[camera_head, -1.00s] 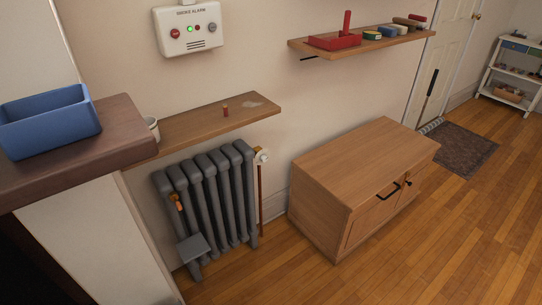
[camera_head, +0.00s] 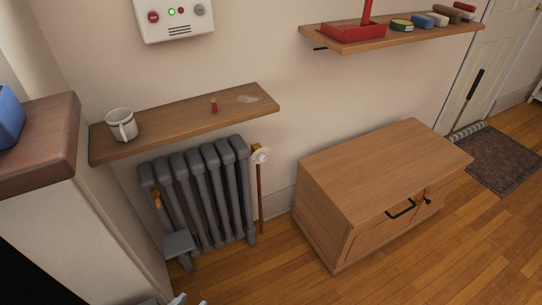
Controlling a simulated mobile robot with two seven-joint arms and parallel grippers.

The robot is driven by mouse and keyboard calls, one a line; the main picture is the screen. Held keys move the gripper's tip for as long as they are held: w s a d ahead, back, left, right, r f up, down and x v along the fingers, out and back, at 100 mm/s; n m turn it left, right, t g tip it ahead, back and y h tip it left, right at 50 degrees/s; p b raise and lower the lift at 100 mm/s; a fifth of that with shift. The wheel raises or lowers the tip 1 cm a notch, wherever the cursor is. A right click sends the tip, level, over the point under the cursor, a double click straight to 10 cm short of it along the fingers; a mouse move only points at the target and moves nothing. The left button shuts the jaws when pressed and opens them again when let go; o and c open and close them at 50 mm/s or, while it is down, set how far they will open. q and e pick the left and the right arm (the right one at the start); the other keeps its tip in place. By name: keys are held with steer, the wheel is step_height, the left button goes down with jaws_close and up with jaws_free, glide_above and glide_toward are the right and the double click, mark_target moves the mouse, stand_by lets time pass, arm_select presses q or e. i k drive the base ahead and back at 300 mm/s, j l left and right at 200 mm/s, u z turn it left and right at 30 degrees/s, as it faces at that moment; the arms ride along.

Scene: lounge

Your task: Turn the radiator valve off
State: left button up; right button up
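The grey column radiator (camera_head: 200,195) stands against the wall under a wooden shelf. A round white valve knob (camera_head: 261,156) sits on a brass fitting at the radiator's upper right, with a copper pipe (camera_head: 260,200) running down from it. Another orange-brass fitting (camera_head: 157,199) shows on the radiator's left end. A small pale grey part, seemingly my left gripper (camera_head: 178,299), just enters at the bottom edge, well below the radiator. Too little of it shows to tell its opening. My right gripper is out of view.
A wooden cabinet (camera_head: 380,190) stands right of the valve. Wooden floor (camera_head: 300,285) is free in front.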

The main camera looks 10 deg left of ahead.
mark_target(262, 157)
steer(key=i+l, duration=0.2)
steer(key=i+l+u, duration=0.15)
steer(key=l, duration=0.25)
steer(key=i+l, duration=0.2)
steer(key=l, duration=0.15)
steer(key=i+l+u, duration=0.1)
steer(key=l, duration=0.25)
steer(key=i+l, duration=0.25)
steer(key=i+l+u, duration=0.15)
steer(key=l, duration=0.25)
steer(key=i+l, duration=0.15)
steer(key=l, duration=0.25)
steer(key=i+l+u, duration=0.1)
steer(key=l, duration=0.25)
